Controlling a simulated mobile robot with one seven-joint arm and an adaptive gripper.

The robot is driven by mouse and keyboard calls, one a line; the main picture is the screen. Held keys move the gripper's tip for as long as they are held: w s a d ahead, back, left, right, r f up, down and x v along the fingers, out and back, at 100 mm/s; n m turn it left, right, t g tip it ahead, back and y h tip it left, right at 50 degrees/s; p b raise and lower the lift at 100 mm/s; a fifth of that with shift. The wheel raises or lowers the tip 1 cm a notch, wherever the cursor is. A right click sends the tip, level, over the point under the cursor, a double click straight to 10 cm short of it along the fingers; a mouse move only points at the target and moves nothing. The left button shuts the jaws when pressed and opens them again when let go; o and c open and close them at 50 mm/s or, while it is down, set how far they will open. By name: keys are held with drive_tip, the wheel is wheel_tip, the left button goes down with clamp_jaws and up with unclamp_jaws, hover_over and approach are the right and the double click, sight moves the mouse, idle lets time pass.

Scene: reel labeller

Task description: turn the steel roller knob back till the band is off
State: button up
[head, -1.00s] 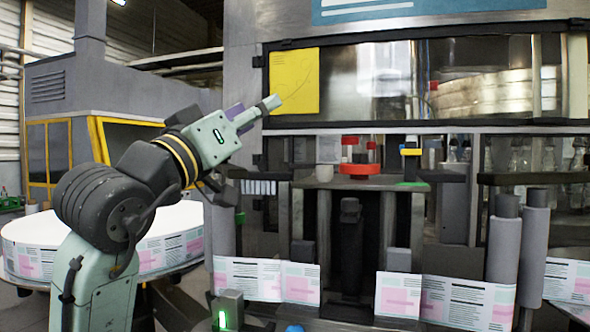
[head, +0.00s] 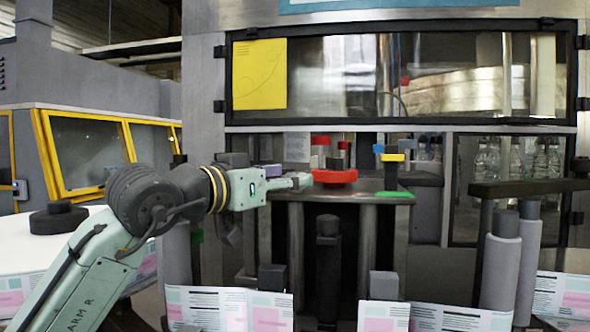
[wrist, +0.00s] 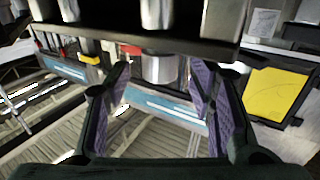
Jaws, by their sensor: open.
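My gripper (head: 298,181) is level and points right, its tip close beside the red disc (head: 335,177) on the machine's small top plate. In the wrist view my gripper (wrist: 163,95) is open, its purple-padded fingers apart. A shiny steel cylinder (wrist: 160,70) shows beyond and between the fingers; I cannot tell whether it is the steel roller knob, or whether the fingers touch it. The printed label band (head: 455,317) runs along the front of the machine, low in the head view. I cannot see clearly how it meets the roller.
A yellow-and-blue piece (head: 391,157) and a green piece (head: 392,194) are right of the red disc. Grey rollers (head: 500,262) stand at the right. A yellow sheet (head: 259,75) is on the window behind. A white reel table (head: 25,252) lies at left.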

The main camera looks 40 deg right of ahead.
drive_tip(key=shift+w+d+p, duration=0.15)
drive_tip(key=shift+d, duration=0.6)
drive_tip(key=shift+w+d+p, duration=0.15)
drive_tip(key=shift+d, duration=0.55)
clamp_jaws()
drive_tip(key=shift+f+t+b, duration=0.1)
drive_tip(key=shift+t+b, duration=0.2)
drive_tip(key=shift+b, duration=0.05)
drive_tip(key=shift+s+f+n+t+y+b, duration=0.15)
drive_tip(key=shift+n+t+y+b, duration=0.25)
drive_tip(key=shift+n+t+b, duration=0.7)
drive_tip(key=n+t+y+b, duration=0.1)
drive_tip(key=t, duration=0.1)
drive_tip(key=shift+t+b, duration=0.3)
drive_tip(key=shift+r+n+t+y+b, duration=0.2)
drive_tip(key=shift+n+t+y+b, duration=1.2)
drive_tip(key=shift+n+t+y, duration=0.85)
drive_tip(key=shift+t, duration=0.35)
